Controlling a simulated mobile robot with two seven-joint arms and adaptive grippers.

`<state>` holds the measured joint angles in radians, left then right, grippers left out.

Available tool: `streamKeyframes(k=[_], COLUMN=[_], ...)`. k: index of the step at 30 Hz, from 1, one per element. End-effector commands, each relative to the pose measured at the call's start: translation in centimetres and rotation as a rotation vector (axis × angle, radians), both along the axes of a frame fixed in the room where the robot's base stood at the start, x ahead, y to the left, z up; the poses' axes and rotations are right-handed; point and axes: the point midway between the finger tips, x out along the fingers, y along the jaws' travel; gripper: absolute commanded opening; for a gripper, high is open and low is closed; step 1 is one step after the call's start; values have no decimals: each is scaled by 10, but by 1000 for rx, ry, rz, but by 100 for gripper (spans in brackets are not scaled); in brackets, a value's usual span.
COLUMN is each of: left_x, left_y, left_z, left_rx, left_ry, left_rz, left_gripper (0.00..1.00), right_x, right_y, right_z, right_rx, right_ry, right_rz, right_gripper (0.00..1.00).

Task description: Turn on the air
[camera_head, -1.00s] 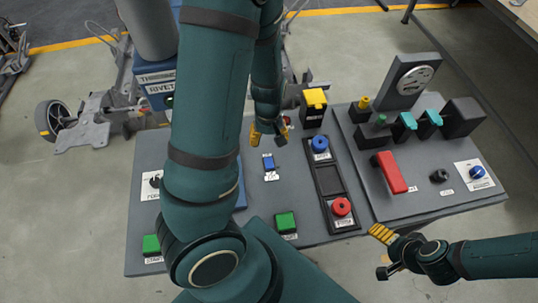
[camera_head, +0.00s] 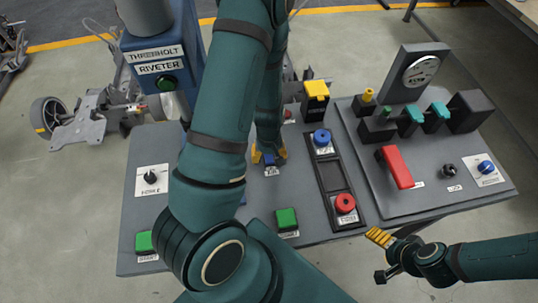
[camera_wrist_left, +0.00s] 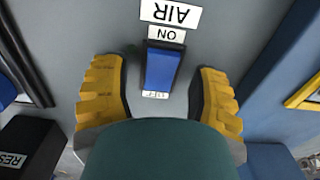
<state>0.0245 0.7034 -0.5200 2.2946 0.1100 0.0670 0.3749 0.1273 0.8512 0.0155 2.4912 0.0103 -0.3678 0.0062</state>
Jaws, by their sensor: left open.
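The air switch is a blue rocker (camera_wrist_left: 160,68) on the grey panel, below the upside-down labels ON and AIR in the left wrist view. A small white label at its other end is hard to read. My left gripper (camera_wrist_left: 160,82) is open, with one yellow finger on each side of the switch and a gap to both. In the head view, my left gripper (camera_head: 269,157) is over the switch, which it mostly hides. My right gripper (camera_head: 381,256) is at the lower right, off the console's front edge; its jaw state is unclear.
The console also carries green buttons (camera_head: 287,219), a blue button (camera_head: 321,138), a red button (camera_head: 345,203), a yellow-capped box (camera_head: 316,91), a red lever (camera_head: 397,168), a gauge (camera_head: 421,71) and a black knob (camera_head: 150,177). A riveter column (camera_head: 160,70) stands behind on the left.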

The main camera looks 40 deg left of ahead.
Motion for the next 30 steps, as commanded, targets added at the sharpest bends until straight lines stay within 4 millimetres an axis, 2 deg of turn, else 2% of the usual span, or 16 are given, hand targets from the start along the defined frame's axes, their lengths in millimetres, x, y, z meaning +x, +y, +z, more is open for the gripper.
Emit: streamKeyframes(k=[5,6,10,11,22,30], left_x=[0,0,0,0,-1,-3], left_y=[0,0,0,0,-2,-5], left_z=[0,0,0,0,-1,-2], left_rx=[0,0,0,0,16,140], left_ry=[0,0,0,0,-10,-108], left_rz=[0,0,0,0,-1,-4], left_gripper=[62,48,2,0,0,0], right_x=[0,0,0,0,0,0], right_y=[0,0,0,0,0,0], right_z=[0,0,0,0,0,-2], right_rx=[0,0,0,0,0,0], right_ry=[0,0,0,0,-1,0], right_rz=[0,0,0,0,0,0], right_gripper=[91,91,91,91,91,91])
